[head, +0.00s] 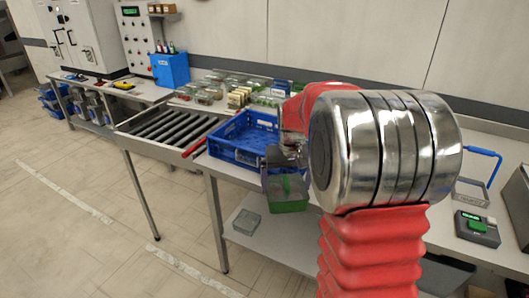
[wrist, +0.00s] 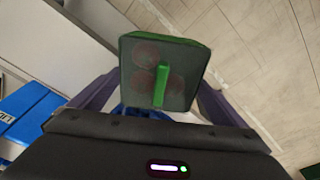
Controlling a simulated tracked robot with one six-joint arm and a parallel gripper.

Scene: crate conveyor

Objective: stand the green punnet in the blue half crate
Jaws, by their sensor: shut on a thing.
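The green punnet (head: 287,194) hangs under my gripper (head: 286,158), beyond the table's front edge in the head view. In the wrist view the punnet (wrist: 190,72) sits between my two dark fingers, with a clear top, a green strip and several reddish round things inside. My gripper is shut on it. The blue half crate (head: 222,153) stands on the table, left of and behind the punnet. Its near right part is hidden by my arm and gripper. What shows of its inside looks empty.
A roller conveyor (head: 168,126) lies left of the crate, with a red bar (head: 194,148) between them. Several filled punnets (head: 238,96) stand behind the crate. A scale (head: 477,228) is at the far right. A clear box (head: 246,222) lies on the lower shelf.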

